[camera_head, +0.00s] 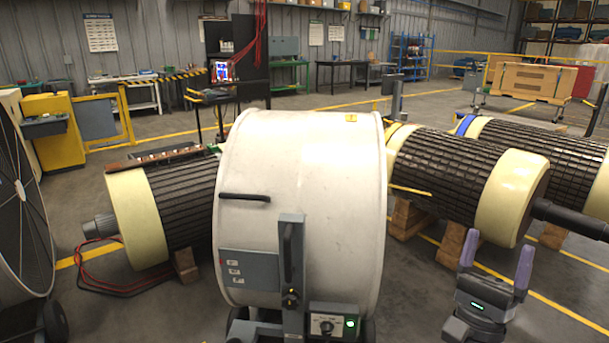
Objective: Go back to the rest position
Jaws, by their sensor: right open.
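My right gripper (496,258) is at the lower right of the head view. Its two purple fingertips point up and stand wide apart, with nothing between them. It is in front of the rotor (455,168) on its wooden stand, and I cannot tell how far apart they are. My left gripper is not in view.
A large white drum-shaped machine (300,165) with a control box (333,322) fills the middle. Another rotor (180,205) is at its left, with red and black cables on the floor. A big fan (20,200) stands at the far left. Open floor (565,270) shows at right.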

